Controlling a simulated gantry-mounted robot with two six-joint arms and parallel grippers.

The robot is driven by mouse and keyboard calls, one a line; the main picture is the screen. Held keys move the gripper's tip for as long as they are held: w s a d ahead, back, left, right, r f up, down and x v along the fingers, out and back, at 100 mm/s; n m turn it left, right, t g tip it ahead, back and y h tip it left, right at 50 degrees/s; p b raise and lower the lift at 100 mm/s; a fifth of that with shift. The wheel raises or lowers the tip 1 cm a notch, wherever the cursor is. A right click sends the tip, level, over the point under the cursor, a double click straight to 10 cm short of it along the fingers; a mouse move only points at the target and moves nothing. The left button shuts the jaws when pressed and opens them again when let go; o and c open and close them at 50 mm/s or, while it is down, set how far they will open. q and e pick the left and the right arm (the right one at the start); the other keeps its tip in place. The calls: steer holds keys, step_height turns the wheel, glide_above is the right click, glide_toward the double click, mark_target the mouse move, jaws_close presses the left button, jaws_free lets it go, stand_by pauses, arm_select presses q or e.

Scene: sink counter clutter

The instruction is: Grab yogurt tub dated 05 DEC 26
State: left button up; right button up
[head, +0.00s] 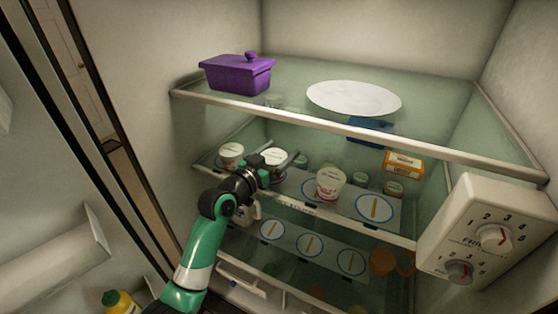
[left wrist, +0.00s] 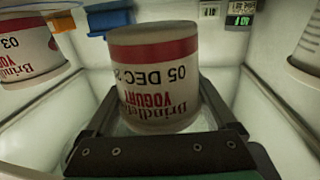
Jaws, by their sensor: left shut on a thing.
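The yogurt tub dated 05 DEC 2-something (left wrist: 155,80) sits between the fingers of my left gripper (left wrist: 158,110) in the left wrist view. Its label reads upside down there, and the last part of the date is hidden round the curve. In the head view this tub (head: 274,155) shows its pale lid at the middle shelf, with my left gripper (head: 277,167) around it. The gripper is shut on the tub. My right gripper is not in view.
Another tub (head: 231,153) stands to the left and one (head: 330,184) to the right on the middle shelf (head: 403,236). The upper shelf holds a purple lidded dish (head: 236,74) and a white plate (head: 353,98). An orange box (head: 403,163) stands at the back right. A control box (head: 488,233) juts out at right.

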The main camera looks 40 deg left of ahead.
arm_select(q)
steer(key=s+d+r+p, duration=0.2)
steer(key=d+r+p, duration=0.1)
steer(key=d+r, duration=0.2)
steer(key=s+d+r+p, duration=0.3)
steer(key=d+r+p, duration=0.1)
steer(key=d, duration=0.3)
steer(key=shift+s+d+r, duration=0.35)
steer(key=shift+d+r, duration=0.05)
steer(key=shift+r, duration=0.35)
